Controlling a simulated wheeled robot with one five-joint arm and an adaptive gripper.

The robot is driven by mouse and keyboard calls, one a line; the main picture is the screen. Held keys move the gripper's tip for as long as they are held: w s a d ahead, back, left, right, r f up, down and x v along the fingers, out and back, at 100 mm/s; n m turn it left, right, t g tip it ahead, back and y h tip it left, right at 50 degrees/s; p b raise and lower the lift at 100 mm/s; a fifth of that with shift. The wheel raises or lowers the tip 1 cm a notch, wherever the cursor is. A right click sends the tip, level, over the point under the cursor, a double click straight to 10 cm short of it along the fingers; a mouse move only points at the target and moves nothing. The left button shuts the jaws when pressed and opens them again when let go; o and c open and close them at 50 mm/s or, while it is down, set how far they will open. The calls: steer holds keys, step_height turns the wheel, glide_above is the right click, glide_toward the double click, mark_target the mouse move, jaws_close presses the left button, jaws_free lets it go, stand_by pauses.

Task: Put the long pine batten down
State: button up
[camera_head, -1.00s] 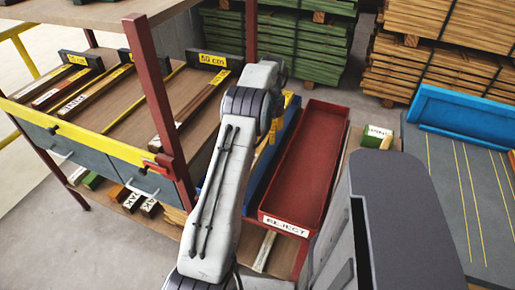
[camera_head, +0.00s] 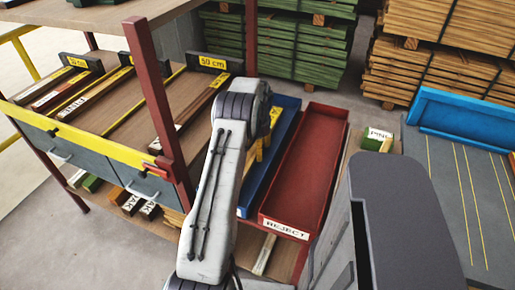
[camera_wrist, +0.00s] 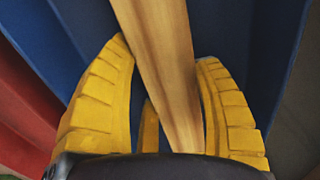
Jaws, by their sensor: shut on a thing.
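The pine batten (camera_wrist: 160,60) is a pale wooden strip with visible grain. In the wrist view it runs from the top edge down between the yellow fingers of my gripper (camera_wrist: 166,52), which is shut on it. Both ends of the batten are out of sight there. The batten is over the blue tray (camera_head: 286,110), whose blue walls show on both sides of it in the wrist view (camera_wrist: 232,35). I cannot tell whether it touches the tray floor. In the head view my gripper (camera_head: 262,143) is partly hidden behind my arm, and the batten cannot be made out.
A red tray (camera_head: 310,160) marked REJECT stands right of the blue tray. On the left is a rack (camera_head: 110,140) with battens in slots and a red post (camera_head: 150,90) near my arm. Stacked green and brown boards stand behind. A blue-edged bench (camera_head: 450,190) is at right.

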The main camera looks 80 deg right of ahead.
steer(key=shift+f, duration=0.1)
steer(key=o, duration=1.2)
steer(key=shift+o, duration=0.2)
step_height(320, 180, up, 12)
steer(key=shift+r+p, duration=0.2)
steer(key=shift+p, duration=0.1)
stand_by(0.5)
